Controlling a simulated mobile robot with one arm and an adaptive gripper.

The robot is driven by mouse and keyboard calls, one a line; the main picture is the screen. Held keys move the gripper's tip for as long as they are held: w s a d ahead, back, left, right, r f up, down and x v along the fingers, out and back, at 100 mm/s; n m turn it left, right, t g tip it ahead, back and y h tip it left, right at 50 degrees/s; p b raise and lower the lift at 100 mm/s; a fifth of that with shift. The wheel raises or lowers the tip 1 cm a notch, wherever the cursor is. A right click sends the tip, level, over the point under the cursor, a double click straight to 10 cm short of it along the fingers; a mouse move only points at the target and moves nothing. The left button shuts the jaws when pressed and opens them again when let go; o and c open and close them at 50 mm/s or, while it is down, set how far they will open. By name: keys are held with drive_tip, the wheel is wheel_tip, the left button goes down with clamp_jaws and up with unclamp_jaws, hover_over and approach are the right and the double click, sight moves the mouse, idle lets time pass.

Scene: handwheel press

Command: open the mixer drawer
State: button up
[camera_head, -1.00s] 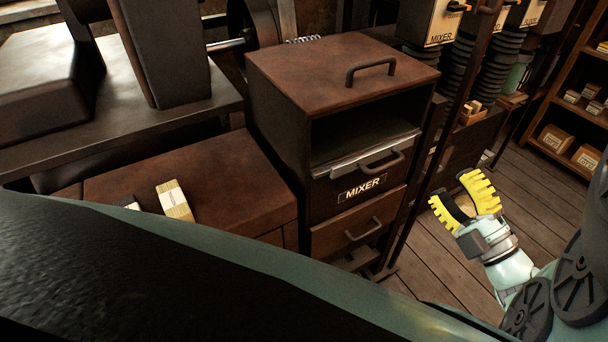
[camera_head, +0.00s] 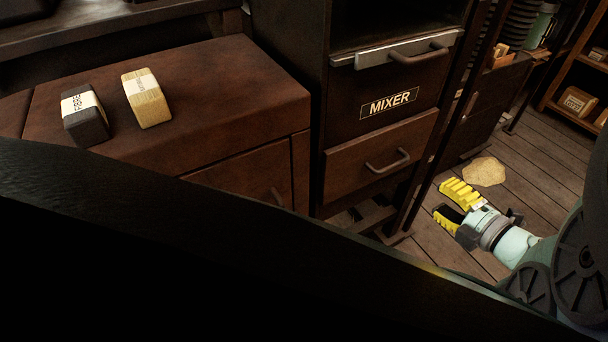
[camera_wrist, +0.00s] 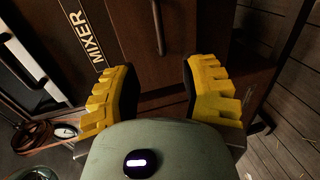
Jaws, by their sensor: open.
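The mixer cabinet stands in the middle of the head view, with a white-framed MIXER label (camera_head: 389,103) on its dark panel. Below the label is a brown drawer (camera_head: 345,167) with a dark bar handle (camera_head: 388,162). The drawer front looks shut, roughly flush with the cabinet. My gripper (camera_head: 441,202) has yellow toothed fingers, spread and empty, to the right of the drawer and apart from it. In the wrist view, the handle (camera_wrist: 158,28) lies ahead, between the directions of the two fingers (camera_wrist: 158,75). The MIXER label shows sideways at upper left.
A second handle (camera_head: 418,52) sits on a pale-edged flap above the label. A dark block (camera_head: 85,117) and a tan block (camera_head: 147,98) lie on a brown chest at left. A dark upright post stands between cabinet and gripper. A sandy patch (camera_head: 484,171) is on the plank floor.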

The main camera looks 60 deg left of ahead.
sight(394, 163)
drive_tip(key=x, duration=1.4)
drive_tip(key=shift+s+a+f+b, duration=0.1)
drive_tip(key=shift+s+a+b, duration=0.05)
drive_tip(key=shift+a+b, duration=0.25)
clamp_jaws()
drive_tip(key=shift+d, duration=0.1)
